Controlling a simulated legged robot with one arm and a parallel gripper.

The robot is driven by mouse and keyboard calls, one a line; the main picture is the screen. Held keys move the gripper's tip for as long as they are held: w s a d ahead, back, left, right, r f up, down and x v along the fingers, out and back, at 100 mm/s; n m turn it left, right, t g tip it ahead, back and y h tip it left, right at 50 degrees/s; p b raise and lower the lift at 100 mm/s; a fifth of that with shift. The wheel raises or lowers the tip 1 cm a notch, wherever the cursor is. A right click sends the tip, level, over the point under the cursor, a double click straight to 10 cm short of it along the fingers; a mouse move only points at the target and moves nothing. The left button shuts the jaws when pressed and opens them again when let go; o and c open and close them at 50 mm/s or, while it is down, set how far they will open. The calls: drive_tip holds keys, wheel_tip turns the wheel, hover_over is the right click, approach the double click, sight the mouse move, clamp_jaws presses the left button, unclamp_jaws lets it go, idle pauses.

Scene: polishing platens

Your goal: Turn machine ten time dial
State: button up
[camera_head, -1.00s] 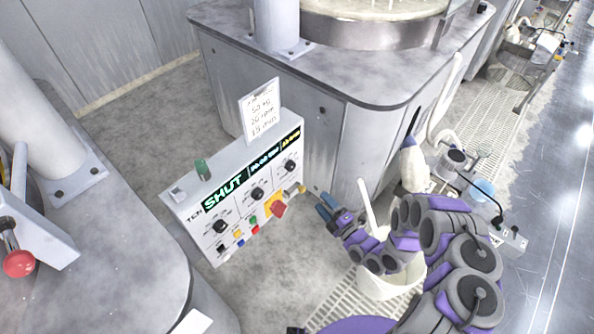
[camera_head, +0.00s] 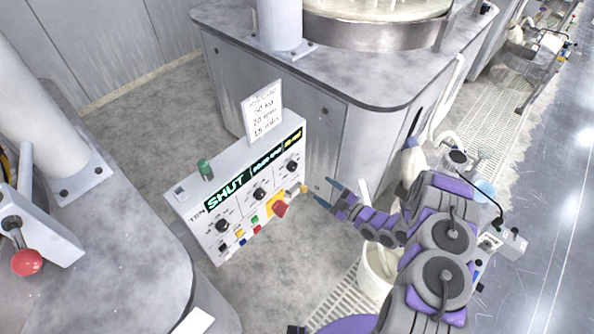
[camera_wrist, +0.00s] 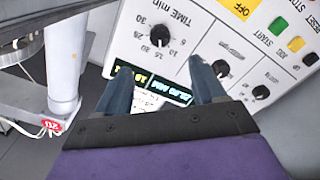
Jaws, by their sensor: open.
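The control panel marked TEN (camera_head: 240,212) stands on the floor machine's near side, with a green SHUT display (camera_head: 226,193) on top. Its time dial (camera_head: 292,167) is the black knob at the right end. In the wrist view the time dial (camera_wrist: 159,36), labelled TIME min with numbers around it, lies just beyond my fingertips, apart from them. My gripper (camera_head: 326,192) is open and empty, right of the panel. In the wrist view my gripper (camera_wrist: 160,66) has its two blue fingers spread over the displays' edge, with the dial ahead of the gap between them.
Two more dials (camera_head: 259,195) sit left of the time dial. A paper card (camera_head: 263,112) stands above the panel. A white bucket (camera_head: 374,280) stands below my arm.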

sight(295, 169)
drive_tip(key=b+x, duration=0.2)
drive_tip(key=x, duration=1.2)
drive_tip(key=shift+d+b, duration=0.1)
drive_tip(key=shift+b, duration=0.25)
drive_tip(key=shift+c, duration=0.2)
drive_tip(key=c, duration=1)
drive_tip(key=shift+m+p, duration=0.55)
drive_tip(key=shift+m, duration=0.15)
drive_tip(key=shift+s, duration=0.1)
drive_tip(key=o, duration=1)
drive_tip(key=shift+o, duration=0.2)
drive_tip(key=p+v, duration=0.3)
drive_tip(key=v, duration=1.4)
drive_tip(key=shift+s+d, duration=0.1)
